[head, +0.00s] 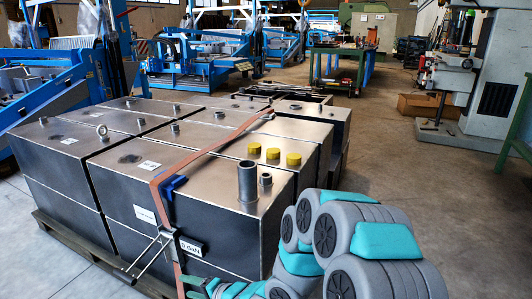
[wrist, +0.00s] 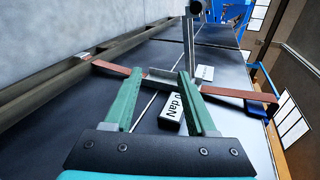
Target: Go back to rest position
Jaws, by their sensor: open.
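My arm, grey and teal, reaches in from the lower right of the head view. My gripper (wrist: 163,108) shows in the wrist view with its two green fingers apart. It is open, with nothing clamped between the fingertips. In that view the strap (wrist: 240,93) and a metal ratchet handle (wrist: 189,48) lie beyond the fingers, close to the dark tank side. A white label (wrist: 172,108) reading "daN" shows between the fingers.
Metal tanks (head: 75,197) stand on a wooden pallet (head: 80,262), bound by an orange strap (head: 210,147). A drill machine (head: 452,70) stands at right. Floor (head: 400,165) right of the tanks is clear.

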